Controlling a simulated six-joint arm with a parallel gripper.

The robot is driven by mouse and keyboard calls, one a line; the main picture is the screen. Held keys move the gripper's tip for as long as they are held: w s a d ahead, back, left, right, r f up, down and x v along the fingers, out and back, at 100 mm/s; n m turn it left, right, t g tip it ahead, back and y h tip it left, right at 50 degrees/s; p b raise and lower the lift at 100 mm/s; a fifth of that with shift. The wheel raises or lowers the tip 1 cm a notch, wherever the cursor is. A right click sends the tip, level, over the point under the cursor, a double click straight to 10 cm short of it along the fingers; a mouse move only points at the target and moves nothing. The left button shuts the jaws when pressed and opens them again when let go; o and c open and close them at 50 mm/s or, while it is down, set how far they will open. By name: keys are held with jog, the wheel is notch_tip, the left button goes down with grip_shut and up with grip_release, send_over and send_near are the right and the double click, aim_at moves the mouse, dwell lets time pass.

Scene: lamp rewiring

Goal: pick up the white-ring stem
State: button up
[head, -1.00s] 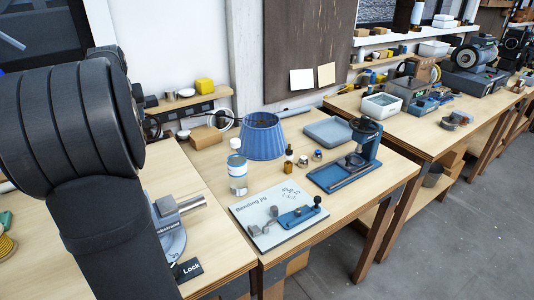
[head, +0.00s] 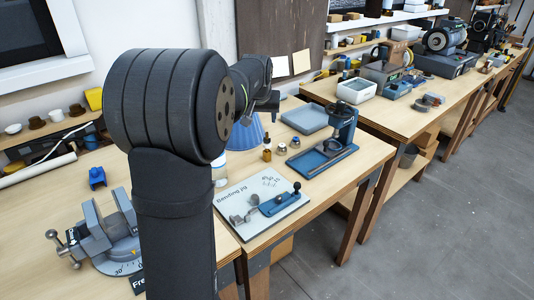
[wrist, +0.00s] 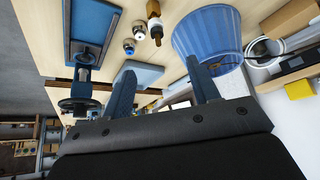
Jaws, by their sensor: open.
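No stem with a clear white ring can be singled out. Two small metal fittings stand on the bench, a nearer one (head: 281,149) and a farther one (head: 295,142). In the wrist view one fitting (wrist: 128,46) has a dark top with a pale rim, and the other (wrist: 139,31) is beside it.
The blue lampshade (wrist: 208,35) is close to one finger and mostly hidden behind my arm in the head view. A vise (head: 105,235) stands at the left.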

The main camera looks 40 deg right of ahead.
send_near(267, 138)
jog(key=x, duration=0.5)
jog(key=shift+s+a+f, duration=0.15)
jog(key=shift+s, duration=0.1)
jog(key=shift+w+x, duration=0.1)
jog(key=shift+x, duration=1.5)
jog(key=shift+w+x, duration=0.15)
jog(key=shift+x, duration=1.45)
grip_shut()
